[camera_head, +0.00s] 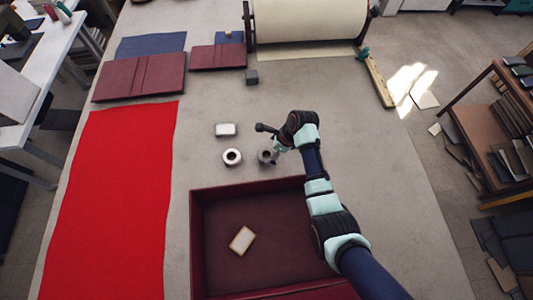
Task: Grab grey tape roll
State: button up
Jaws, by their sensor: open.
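A grey tape roll (265,156) sits on the table just above the far edge of the dark red box. My gripper (276,149) is open and reaches down from the right, its fingertips close beside the roll. The gripper hides part of the roll's right side. I cannot tell whether the fingers touch it.
A white tape roll (232,157) stands just left of the grey one, with a pale block (226,130) behind. An open dark red box (196,245) holds a small cream block (242,240). Red cloth (110,210) lies at left; a large fabric roll (305,20) stands behind.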

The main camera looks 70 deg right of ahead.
aim_at(266, 154)
jog(key=b+x, duration=0.1)
jog(key=x, duration=0.4)
jog(key=c, duration=1.3)
